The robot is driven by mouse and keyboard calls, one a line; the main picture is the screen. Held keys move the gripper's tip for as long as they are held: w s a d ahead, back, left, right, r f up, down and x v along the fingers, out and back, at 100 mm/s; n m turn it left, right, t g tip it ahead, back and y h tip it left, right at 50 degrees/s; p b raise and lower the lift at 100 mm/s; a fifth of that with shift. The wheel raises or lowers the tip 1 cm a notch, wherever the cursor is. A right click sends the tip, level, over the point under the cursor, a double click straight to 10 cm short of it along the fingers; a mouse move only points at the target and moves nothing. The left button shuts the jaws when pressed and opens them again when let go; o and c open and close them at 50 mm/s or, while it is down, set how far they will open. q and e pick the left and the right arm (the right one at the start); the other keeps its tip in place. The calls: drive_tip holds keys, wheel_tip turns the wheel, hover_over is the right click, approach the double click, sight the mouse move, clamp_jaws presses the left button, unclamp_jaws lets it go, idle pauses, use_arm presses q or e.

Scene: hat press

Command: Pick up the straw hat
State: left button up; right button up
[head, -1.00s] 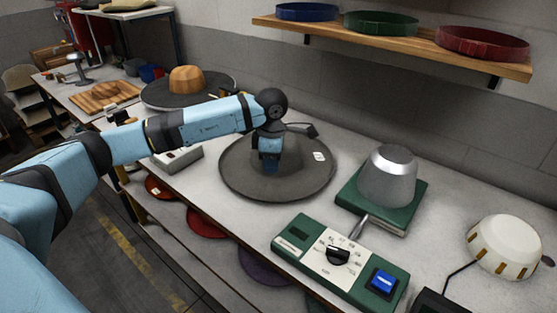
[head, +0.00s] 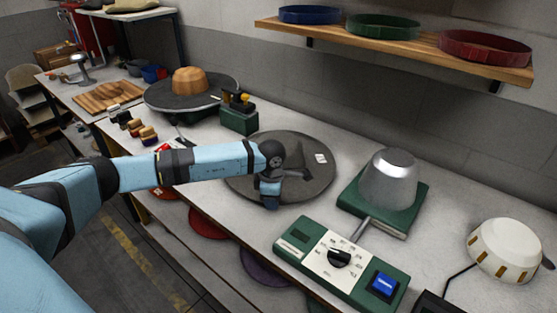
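I cannot make out a clear straw hat in the head view. A wide dark grey disc (head: 313,187) with a white tag lies on the workbench in the middle; my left wrist hides part of it. My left gripper (head: 270,204) points down at the disc's front rim, near the bench's front edge. Its fingers are too small and too much covered by the wrist to show whether they are open or shut, and I see nothing held. My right gripper is out of view.
A silver dome on a green base (head: 388,178), a green control box (head: 340,262) and a cream dome (head: 505,247) stand to the right. A green box (head: 238,119) and a wooden block (head: 189,80) on a dark disc stand behind left. A shelf (head: 400,50) hangs above.

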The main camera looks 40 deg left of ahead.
use_arm(q)
clamp_jaws()
drive_tip(key=shift+r, duration=0.1)
wheel_tip(320, 180, up, 20)
drive_tip(key=shift+b, duration=0.4)
drive_tip(key=shift+c, duration=2.1)
unclamp_jaws()
clamp_jaws()
